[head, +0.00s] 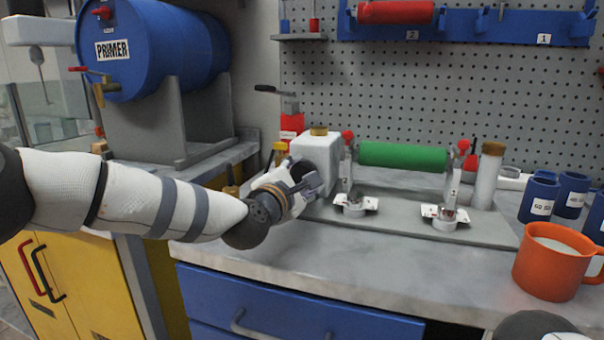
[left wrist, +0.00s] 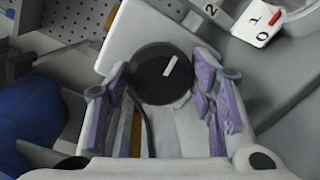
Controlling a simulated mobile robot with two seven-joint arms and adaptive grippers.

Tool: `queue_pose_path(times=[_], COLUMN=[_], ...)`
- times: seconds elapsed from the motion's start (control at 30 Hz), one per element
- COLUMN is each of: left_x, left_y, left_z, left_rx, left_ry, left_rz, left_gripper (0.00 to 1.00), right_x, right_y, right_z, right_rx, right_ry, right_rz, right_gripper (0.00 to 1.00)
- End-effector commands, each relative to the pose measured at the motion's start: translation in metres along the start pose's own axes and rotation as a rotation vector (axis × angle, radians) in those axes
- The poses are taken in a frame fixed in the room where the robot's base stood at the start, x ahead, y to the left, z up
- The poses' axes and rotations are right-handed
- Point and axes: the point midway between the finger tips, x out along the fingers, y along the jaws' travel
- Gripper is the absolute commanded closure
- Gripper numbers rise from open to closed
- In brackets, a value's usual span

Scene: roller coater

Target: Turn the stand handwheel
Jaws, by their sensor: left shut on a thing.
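The roller stand has a grey base plate (head: 400,228), a green roller (head: 403,155) and a white box (head: 322,150) at its left end. A dark round handwheel (head: 304,170) sits on the left face of the box. My left gripper (head: 309,187) is at this face and partly hides the wheel. In the left wrist view the black wheel (left wrist: 155,82) shows a white mark tilted to the right. The purple-padded fingers of my left gripper (left wrist: 162,85) lie on both sides of it, shut on it.
An orange mug (head: 552,270) stands at the front right, with blue cups (head: 538,197) behind it. A blue primer drum (head: 165,50) rests on a grey stand at the left. Small dials with white scale plates (head: 352,204) sit along the base's front. The counter front is clear.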

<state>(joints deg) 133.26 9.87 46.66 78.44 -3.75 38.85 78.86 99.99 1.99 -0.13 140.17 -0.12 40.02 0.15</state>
Motion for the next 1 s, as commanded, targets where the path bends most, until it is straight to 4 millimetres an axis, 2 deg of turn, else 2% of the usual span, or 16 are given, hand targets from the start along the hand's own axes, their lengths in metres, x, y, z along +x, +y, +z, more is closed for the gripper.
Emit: queue_pose_path(times=[1.0], left_x=[0.000], left_y=[0.002], left_z=[0.003], left_rx=[0.963], left_ry=[0.068], left_rz=[-0.004], left_gripper=[0.78], right_x=[-0.039], right_y=[-0.001], right_z=[-0.016], right_rx=[0.002], right_ry=[0.098], right_rz=[-0.005], right_gripper=[0.31])
